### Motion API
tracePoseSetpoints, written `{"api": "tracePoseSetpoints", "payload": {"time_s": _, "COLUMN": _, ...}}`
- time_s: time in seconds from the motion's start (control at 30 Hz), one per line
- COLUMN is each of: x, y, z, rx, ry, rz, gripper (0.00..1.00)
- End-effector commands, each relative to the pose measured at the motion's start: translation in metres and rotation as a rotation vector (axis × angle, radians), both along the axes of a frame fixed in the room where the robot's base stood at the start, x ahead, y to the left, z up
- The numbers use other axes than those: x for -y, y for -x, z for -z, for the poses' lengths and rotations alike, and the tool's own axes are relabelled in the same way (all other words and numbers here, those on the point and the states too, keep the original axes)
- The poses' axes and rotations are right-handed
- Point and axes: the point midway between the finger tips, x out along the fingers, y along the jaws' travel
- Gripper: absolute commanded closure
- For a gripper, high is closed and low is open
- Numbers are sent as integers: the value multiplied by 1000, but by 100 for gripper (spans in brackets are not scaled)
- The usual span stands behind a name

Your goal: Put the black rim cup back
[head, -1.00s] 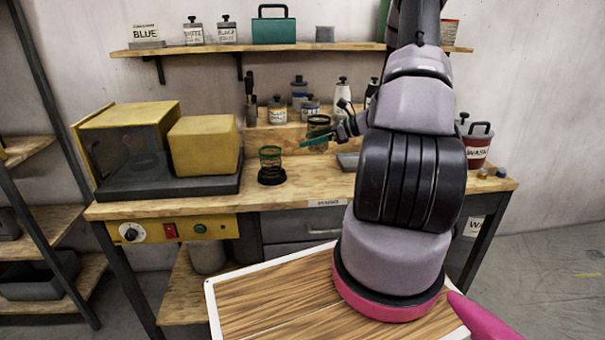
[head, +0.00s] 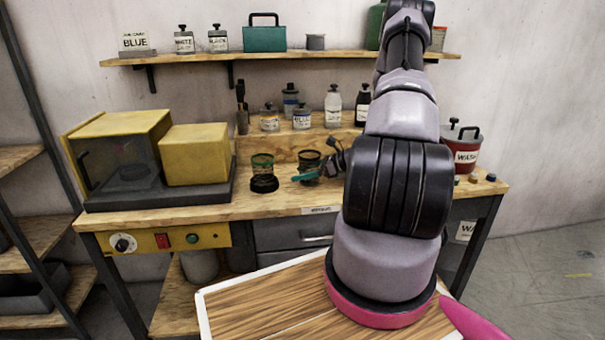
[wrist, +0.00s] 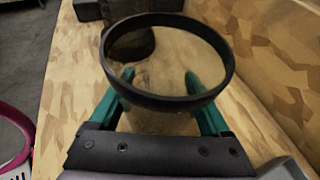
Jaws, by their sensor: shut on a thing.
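The black rim cup (head: 310,159) is a clear cup with a dark ring at its mouth. It is upright at the bench, right of a green-rimmed cup. My gripper (head: 307,177) has teal fingers and is shut on the cup's side. In the wrist view the black rim (wrist: 222,60) fills the upper middle, above my gripper (wrist: 158,88), with one finger on each side of the cup. I cannot tell whether the cup's bottom touches the bench.
The green-rimmed cup (head: 262,161) stands on a dark base to the left. The wooden bench (head: 270,207) also holds a yellow machine (head: 196,153). Several labelled jars stand on a raised ledge (head: 285,142) behind. A red wash pot (head: 466,155) is at right.

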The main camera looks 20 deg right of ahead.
Motion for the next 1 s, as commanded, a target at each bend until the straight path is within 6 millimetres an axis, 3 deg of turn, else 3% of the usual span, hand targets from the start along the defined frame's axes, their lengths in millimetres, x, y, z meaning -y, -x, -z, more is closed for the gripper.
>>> {"api": "tracePoseSetpoints", "payload": {"time_s": 0.1, "x": 0, "y": 0, "z": 3, "rx": -1, "ry": -1, "rz": 0, "gripper": 87}}
{"api": "tracePoseSetpoints", "payload": {"time_s": 0.13, "x": 0, "y": 0, "z": 3, "rx": -1, "ry": -1, "rz": 0, "gripper": 11}}
{"api": "tracePoseSetpoints", "payload": {"time_s": 0.17, "x": 0, "y": 0, "z": 3, "rx": 0, "ry": 0, "rz": 0, "gripper": 0}}
{"api": "tracePoseSetpoints", "payload": {"time_s": 0.53, "x": 4, "y": 2, "z": -2, "rx": 0, "ry": 0, "rz": 2, "gripper": 0}}
{"api": "tracePoseSetpoints", "payload": {"time_s": 1.0, "x": 71, "y": 55, "z": -38, "rx": 1, "ry": 1, "rz": 3, "gripper": 0}}
